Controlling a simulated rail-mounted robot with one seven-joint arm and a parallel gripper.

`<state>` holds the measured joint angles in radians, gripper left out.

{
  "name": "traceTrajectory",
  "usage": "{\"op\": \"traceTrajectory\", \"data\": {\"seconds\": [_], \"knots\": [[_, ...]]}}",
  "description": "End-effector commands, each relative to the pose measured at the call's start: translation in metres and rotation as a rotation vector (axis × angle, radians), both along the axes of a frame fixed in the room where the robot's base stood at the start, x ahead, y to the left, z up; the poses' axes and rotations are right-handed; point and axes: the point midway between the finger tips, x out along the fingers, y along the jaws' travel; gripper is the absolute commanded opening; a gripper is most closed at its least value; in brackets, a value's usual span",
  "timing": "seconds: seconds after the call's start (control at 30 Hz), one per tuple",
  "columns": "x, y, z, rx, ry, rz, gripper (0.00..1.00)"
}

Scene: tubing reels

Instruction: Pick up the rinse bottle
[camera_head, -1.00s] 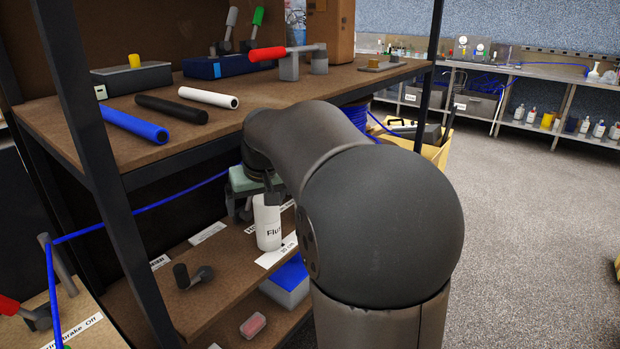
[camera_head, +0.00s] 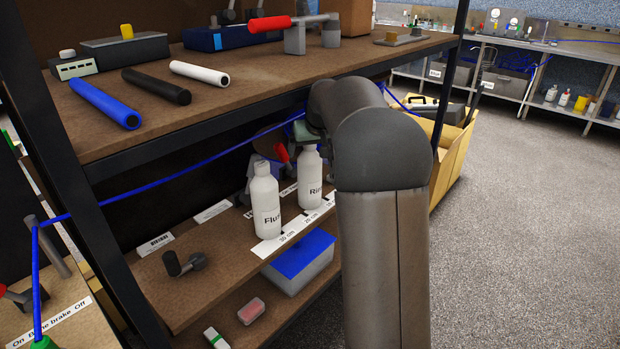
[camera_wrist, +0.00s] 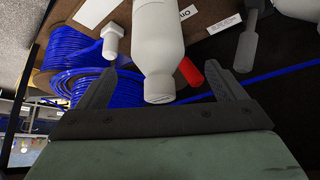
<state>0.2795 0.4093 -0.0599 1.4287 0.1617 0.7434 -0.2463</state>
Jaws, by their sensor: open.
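The rinse bottle (camera_head: 311,180), white with its label partly visible as "Ri", stands upright on the lower shelf, right of the similar flush bottle (camera_head: 266,205). My arm hides part of the space behind and right of it. My gripper (camera_wrist: 161,66) is open. In the wrist view, a white bottle, apparently the rinse bottle (camera_wrist: 157,30), shows between the spread fingers with its cap end toward the palm. Gaps show on both sides, so neither finger seems to touch it. In the head view the green gripper body is right by the bottle's top, and the fingers are mostly hidden.
Blue tubing reels (camera_wrist: 80,50) and a red handle (camera_wrist: 190,72) lie close to the fingers. A blue tube (camera_head: 190,170) runs across the shelf front. The upper shelf (camera_head: 250,78) is just above my wrist. A blue-lidded box (camera_head: 300,255) sits below.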

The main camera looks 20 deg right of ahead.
Motion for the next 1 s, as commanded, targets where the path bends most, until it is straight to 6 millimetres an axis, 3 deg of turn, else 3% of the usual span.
{"op": "traceTrajectory", "data": {"seconds": [0.3,0.57,0.9,1.0], "knots": [[0.025,-0.006,-0.034,0.001,0.003,0.001,0.9],[0.026,-0.006,-0.037,0.0,0.001,0.0,0.9],[0.026,-0.006,-0.034,0.0,-0.002,0.0,0.03],[0.026,-0.006,-0.034,0.0,-0.002,0.0,0.02]]}}
